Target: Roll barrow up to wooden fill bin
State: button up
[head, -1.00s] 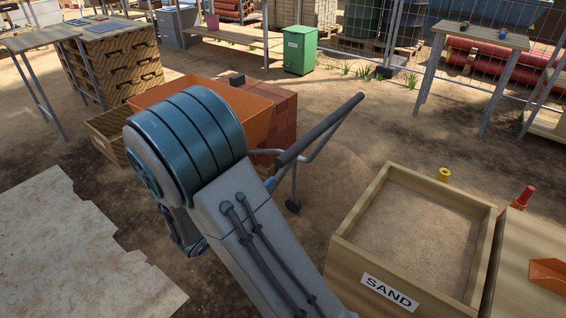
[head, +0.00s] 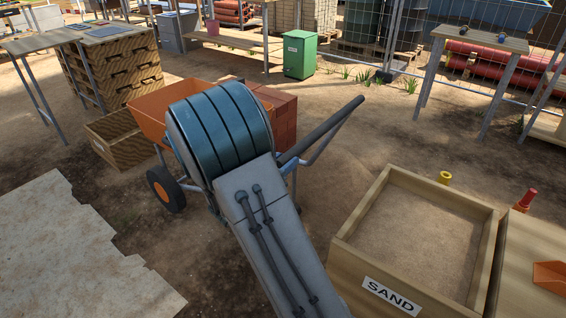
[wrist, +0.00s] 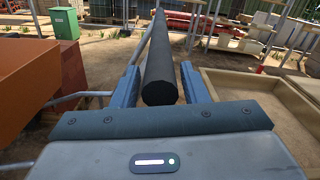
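The barrow has an orange tray (head: 150,108), a black wheel with an orange hub (head: 166,190), and a dark grip (head: 330,128) slanting up to the right. An open wooden bin (head: 125,150) stands left of the tray. A wooden box labelled SAND (head: 345,262), full of sand, stands at the right. Which one is the fill bin I cannot tell. In the head view my arm hides my gripper. In the wrist view my gripper (wrist: 160,78) has its blue fingers open on either side of the barrow's dark grip (wrist: 160,75), with slim gaps showing.
Red bricks (head: 285,118) are stacked behind the tray. A pale slab (head: 75,250) lies at the lower left. Bare ground lies between the barrow and the SAND box.

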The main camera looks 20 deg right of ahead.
grip_shut()
dwell(1.2)
